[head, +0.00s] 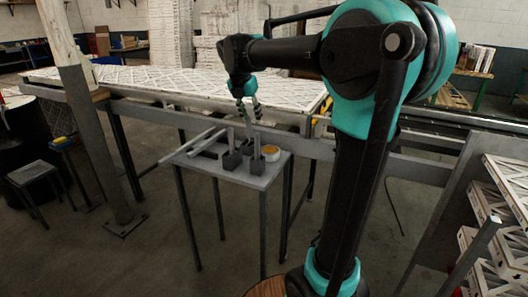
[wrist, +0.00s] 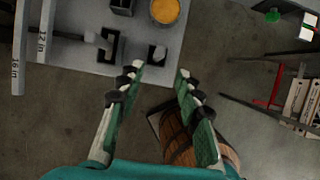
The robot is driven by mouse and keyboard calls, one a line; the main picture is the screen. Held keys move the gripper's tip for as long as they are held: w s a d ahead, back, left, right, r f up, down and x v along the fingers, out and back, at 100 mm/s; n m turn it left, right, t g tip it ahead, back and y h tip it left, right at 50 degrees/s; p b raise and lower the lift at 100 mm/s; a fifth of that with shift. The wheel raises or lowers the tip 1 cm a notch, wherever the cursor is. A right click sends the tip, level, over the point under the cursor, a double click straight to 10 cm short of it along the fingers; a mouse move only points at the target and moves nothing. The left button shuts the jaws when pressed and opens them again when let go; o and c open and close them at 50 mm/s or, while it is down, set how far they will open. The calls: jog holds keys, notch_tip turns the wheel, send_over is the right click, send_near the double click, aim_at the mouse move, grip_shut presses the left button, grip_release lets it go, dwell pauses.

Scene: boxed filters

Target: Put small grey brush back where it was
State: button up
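My gripper (head: 248,108) hangs just above the small grey table (head: 277,177). Dark grey holders stand on the table: one front left (head: 232,161), one front right (head: 256,166). Thin grey upright handles rise near them. Another holder (wrist: 157,54) by the table edge shows no clear handle. I cannot tell which handle is the small grey brush.
A yellow-topped round container (head: 271,153) stands right of the holders; it also shows in the wrist view (wrist: 165,10). Pale marked strips (wrist: 45,30) lie on the table's left. A wooden barrel (wrist: 178,133) is below. The filter conveyor (head: 170,84) runs behind.

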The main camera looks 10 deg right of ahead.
jog(key=s+d+f+m+y, duration=0.1)
jog(key=s+d+f+m, duration=0.2)
jog(key=s+f+m, duration=1)
jog(key=s+d+f+m+y, duration=0.1)
jog(key=s+d+f+m, duration=0.2)
jog(key=s+f+m, duration=1)
notch_tip(320, 180, down, 2)
jog(key=m, duration=0.2)
jog(key=shift+s+d+f+m+y, duration=0.15)
jog(key=shift+s+d+m+y, duration=0.2)
jog(key=shift+m+y, duration=0.05)
jog(key=shift+d, duration=0.15)
